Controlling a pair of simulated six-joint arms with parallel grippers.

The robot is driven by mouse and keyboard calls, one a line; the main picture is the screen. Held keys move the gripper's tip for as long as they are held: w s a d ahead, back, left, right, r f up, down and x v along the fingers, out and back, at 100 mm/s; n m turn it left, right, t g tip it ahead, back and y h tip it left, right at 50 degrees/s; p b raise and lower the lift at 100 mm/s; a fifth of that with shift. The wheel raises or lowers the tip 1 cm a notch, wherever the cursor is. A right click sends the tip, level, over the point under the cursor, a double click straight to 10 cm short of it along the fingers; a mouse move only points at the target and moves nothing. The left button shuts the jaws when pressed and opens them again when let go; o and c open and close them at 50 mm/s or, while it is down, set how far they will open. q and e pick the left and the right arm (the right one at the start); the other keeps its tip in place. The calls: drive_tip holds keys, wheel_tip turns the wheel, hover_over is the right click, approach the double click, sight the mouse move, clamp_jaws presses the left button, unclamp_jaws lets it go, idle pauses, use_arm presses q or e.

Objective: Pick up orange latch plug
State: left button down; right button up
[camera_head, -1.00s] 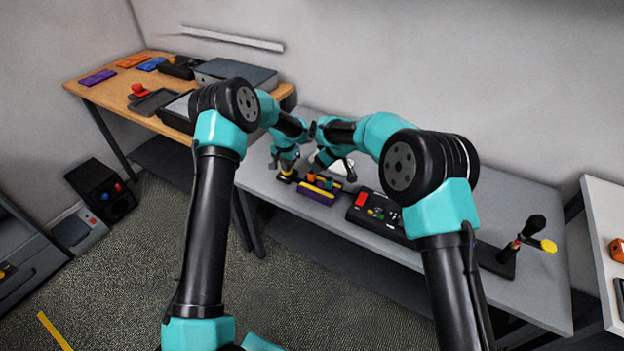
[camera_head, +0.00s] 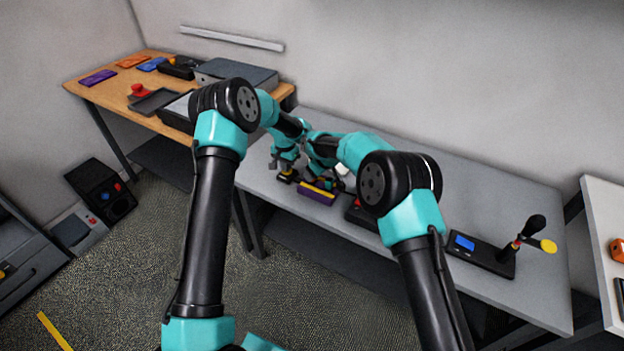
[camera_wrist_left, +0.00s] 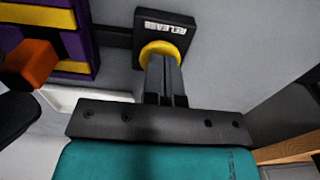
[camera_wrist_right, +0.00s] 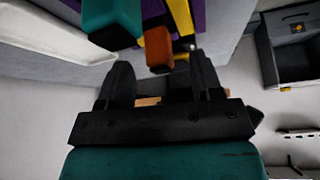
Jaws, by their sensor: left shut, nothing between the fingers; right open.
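The orange latch plug (camera_wrist_right: 158,50) stands in the purple and yellow rack (camera_head: 318,195). My right gripper (camera_wrist_right: 160,68) is open, with its fingertips on either side of the plug's end in the right wrist view; I cannot tell whether they touch it. The plug also shows in the left wrist view (camera_wrist_left: 30,65), at the left, and is hidden by my arm in the head view. My left gripper (camera_wrist_left: 163,58) is shut and empty, its tips at the yellow button on the black RELEASE box (camera_wrist_left: 178,24). They appear to press it.
A black device with a blue screen (camera_head: 482,252) and a lever sits at the table's right. My two wrists are close together above the rack.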

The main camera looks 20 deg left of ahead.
drive_tip(key=shift+x, duration=1.3)
drive_tip(key=c, duration=1.1)
